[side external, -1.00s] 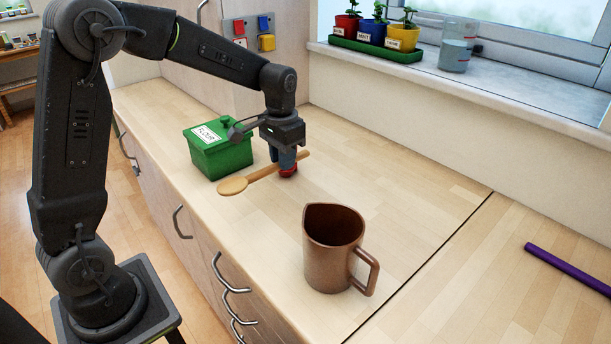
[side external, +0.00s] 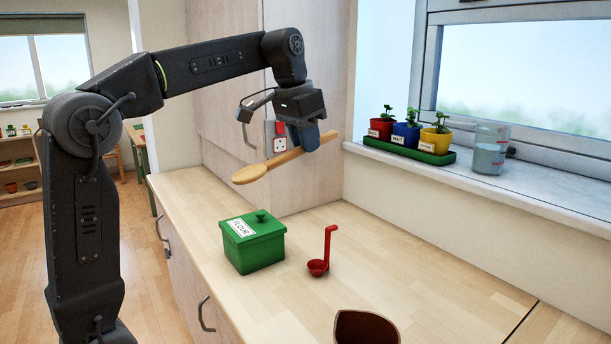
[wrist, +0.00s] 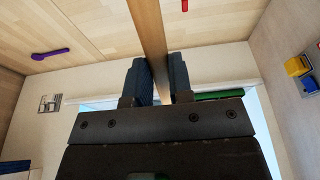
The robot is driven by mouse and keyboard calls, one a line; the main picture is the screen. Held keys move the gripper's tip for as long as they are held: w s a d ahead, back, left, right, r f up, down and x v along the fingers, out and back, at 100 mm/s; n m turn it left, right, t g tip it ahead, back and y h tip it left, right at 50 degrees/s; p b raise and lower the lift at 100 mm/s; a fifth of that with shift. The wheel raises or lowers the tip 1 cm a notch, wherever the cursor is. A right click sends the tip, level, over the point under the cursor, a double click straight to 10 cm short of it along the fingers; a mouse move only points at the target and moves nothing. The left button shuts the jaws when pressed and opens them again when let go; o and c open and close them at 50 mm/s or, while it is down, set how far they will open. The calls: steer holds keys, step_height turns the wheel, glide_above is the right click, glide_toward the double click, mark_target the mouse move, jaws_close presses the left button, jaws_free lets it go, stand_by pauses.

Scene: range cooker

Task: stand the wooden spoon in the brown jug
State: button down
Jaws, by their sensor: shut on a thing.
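My gripper (side external: 308,143) is shut on the handle of the wooden spoon (side external: 252,174) and holds it well above the worktop. The spoon is tilted, its bowl low at the left and its handle end up at the right. In the wrist view the handle (wrist: 149,35) runs between the two fingers (wrist: 159,80). The brown jug (side external: 366,330) is at the bottom edge of the side view, with only its upper part showing. It is below the spoon and nearer the camera, apart from it. Its handle is out of view.
A green flour box (side external: 254,246) and a red ladle (side external: 320,262) stand on the worktop (side external: 420,262). A purple object (wrist: 50,53) shows in the wrist view.

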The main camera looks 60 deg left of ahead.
step_height(320, 180, up, 4)
steer(key=shift+t, duration=0.3)
steer(key=shift+d, duration=0.25)
steer(key=s+d+m+g+h, duration=0.2)
steer(key=s+d+m+h, duration=0.1)
steer(key=d+m+h, duration=0.7)
steer(key=s+d+m+g+h, duration=0.25)
steer(key=d+m+h, duration=0.5)
steer(key=d, duration=0.45)
step_height(320, 180, down, 20)
steer(key=shift+d+t, duration=0.15)
steer(key=shift+t, duration=0.3)
steer(key=shift+s+m+h, duration=0.1)
steer(key=shift+m+h, duration=0.15)
